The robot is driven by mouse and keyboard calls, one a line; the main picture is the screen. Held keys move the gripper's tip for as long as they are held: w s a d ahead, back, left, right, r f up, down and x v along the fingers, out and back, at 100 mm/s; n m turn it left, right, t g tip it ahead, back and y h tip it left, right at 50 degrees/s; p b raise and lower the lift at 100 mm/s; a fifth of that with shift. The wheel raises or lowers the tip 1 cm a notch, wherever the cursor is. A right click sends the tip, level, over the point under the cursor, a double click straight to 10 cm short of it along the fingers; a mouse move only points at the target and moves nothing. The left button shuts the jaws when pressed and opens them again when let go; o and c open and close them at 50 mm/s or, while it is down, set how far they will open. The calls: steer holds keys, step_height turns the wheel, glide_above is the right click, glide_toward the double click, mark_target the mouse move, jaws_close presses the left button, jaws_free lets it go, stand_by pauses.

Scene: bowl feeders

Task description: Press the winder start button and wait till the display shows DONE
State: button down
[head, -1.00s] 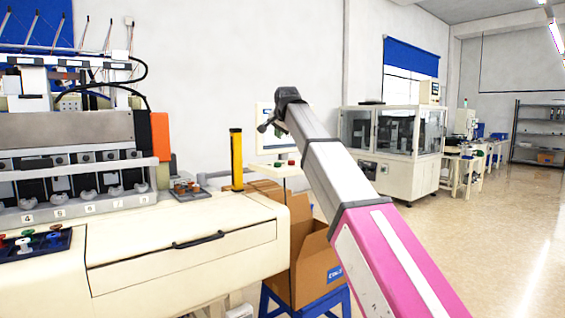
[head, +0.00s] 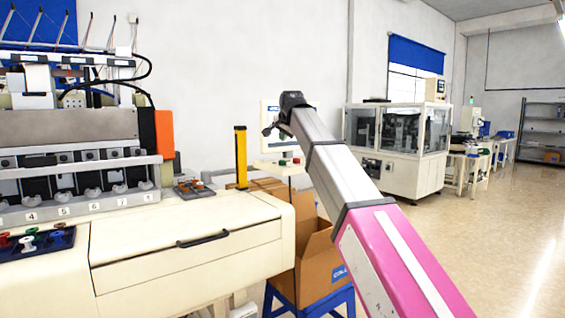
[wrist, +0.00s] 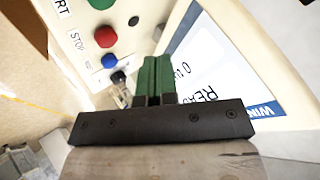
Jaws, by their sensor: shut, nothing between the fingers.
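The winder's panel (wrist: 78,37) fills much of the wrist view, tilted. On it are a green button (wrist: 102,3) at the top edge beside lettering ending in "RT", a red button (wrist: 105,40) beside "STOP", and a blue button (wrist: 109,61). The display (wrist: 204,77) lies to the right, and its partly cut-off text reads "READ". My gripper (wrist: 156,62) is shut and empty, with green fingers; in the picture its tips are right of the red button, apart from the green one. In the head view my arm hides part of the display (head: 267,112).
A cream bench with a multi-head machine (head: 70,125) stands at left, with a yellow post (head: 241,155) at its corner. Open cardboard boxes (head: 325,250) sit on a blue stand below the panel. A glazed machine (head: 400,150) stands behind; the floor at right is clear.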

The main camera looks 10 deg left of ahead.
steer(key=shift+f, duration=2.85)
steer(key=shift+f, duration=0.2)
steer(key=shift+f, duration=0.2)
steer(key=shift+f, duration=0.7)
stand_by(0.6)
steer(key=shift+r, duration=1.15)
steer(key=shift+r, duration=0.1)
steer(key=shift+r, duration=2.35)
